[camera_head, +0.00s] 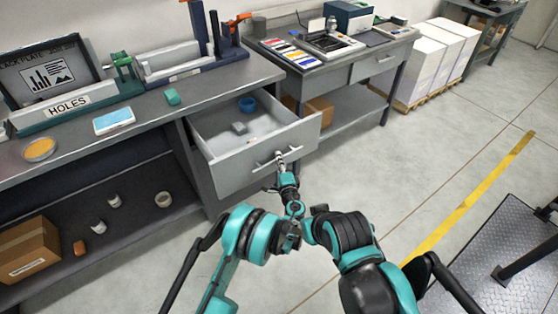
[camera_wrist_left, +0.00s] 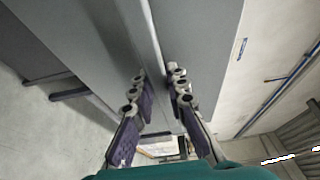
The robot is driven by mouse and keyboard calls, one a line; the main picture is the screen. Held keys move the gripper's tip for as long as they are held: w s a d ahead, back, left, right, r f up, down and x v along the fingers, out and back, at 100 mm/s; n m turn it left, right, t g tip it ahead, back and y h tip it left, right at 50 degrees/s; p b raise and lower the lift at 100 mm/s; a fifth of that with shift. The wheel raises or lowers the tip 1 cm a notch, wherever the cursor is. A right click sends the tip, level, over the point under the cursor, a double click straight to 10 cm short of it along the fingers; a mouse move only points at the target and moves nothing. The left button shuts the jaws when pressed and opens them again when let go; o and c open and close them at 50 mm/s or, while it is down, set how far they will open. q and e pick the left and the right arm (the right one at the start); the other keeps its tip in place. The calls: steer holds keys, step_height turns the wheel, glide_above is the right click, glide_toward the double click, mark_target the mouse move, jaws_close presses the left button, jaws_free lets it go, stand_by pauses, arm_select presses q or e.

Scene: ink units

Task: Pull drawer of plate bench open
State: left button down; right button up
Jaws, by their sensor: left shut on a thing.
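The drawer (camera_head: 236,173) of the plate bench (camera_head: 205,90) stands pulled out, with its inside showing. My right gripper cannot be seen.
A cardboard box (camera_head: 27,250) sits on the lower shelf. The floor right of the drawer is clear.

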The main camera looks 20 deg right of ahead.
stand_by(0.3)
arm_select(q)
steer(key=c, duration=1.5)
jaws_free()
steer(key=shift+s, duration=0.1)
steer(key=s, duration=0.7)
steer(key=shift+s+a, duration=0.2)
steer(key=shift+s, duration=0.2)
